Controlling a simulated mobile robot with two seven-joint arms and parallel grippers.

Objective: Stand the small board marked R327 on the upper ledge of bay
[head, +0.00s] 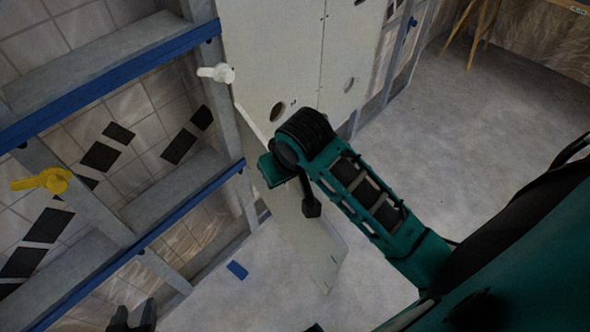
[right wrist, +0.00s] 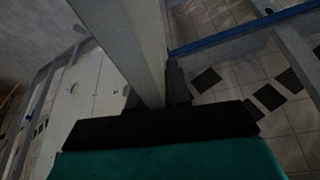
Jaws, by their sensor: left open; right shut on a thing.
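A pale board (right wrist: 118,40) is gripped by my right gripper (right wrist: 154,95), a dark finger on each side of it, in the right wrist view. In the head view a pale board (head: 308,236) with small holes hangs below my right arm, partly hidden by it; no R327 marking is readable. The bay at left has a grey upper ledge with a blue front edge (head: 112,82) and a lower blue-edged ledge (head: 150,241). The board is right of both, apart from the upper one. My left gripper (head: 133,316) is open and empty at the bottom left, cut by the frame.
A yellow turn-latch (head: 42,181) and a white one (head: 217,73) sit on the bay's uprights. Large pale wall panels (head: 290,45) with holes stand behind my right arm. Blue tape (head: 237,270) lies on the floor. Open floor (head: 470,110) is at right.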

